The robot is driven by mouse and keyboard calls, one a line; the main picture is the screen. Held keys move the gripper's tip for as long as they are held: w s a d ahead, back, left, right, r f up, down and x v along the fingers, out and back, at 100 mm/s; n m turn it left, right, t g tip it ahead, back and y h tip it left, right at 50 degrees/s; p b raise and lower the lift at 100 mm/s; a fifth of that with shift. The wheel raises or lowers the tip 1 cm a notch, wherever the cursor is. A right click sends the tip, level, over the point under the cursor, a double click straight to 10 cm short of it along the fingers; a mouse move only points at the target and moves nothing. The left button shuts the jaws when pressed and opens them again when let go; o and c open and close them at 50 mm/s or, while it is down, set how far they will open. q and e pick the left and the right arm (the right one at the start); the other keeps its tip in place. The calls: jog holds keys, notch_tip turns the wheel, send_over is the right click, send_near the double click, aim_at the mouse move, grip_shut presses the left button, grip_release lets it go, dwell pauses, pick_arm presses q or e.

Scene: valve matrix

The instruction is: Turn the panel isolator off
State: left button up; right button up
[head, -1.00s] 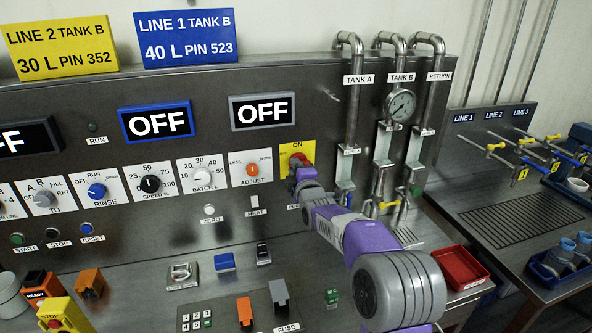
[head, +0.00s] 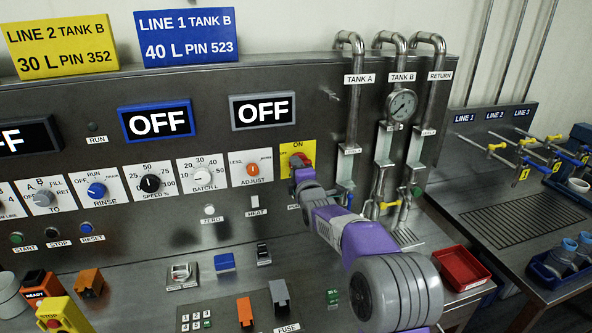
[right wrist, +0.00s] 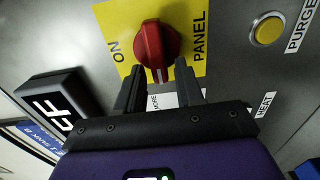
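The panel isolator is a red knob (head: 303,160) on a yellow plate (head: 285,148) marked ON at its top. In the right wrist view, the knob (right wrist: 152,45) has a white mark facing my gripper, at a right angle to the ON label on the left. My right gripper (right wrist: 158,78) is open, its two dark fingertips just short of the knob and on either side of its near end. No firm contact shows. In the head view, my right gripper (head: 301,177) is just below the knob and its fingers are hard to see. My left gripper is not in view.
An ADJUST dial (head: 252,169) sits close left of the isolator. A yellow PURGE button (right wrist: 267,31) is beside it in the wrist view. Pipes with a pressure gauge (head: 402,104) rise on the right. A red tray (head: 460,268) sits at lower right.

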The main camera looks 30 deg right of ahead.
jog(key=shift+o, duration=0.3)
jog(key=v, duration=0.7)
jog(key=shift+s+p, duration=0.3)
dwell(0.4)
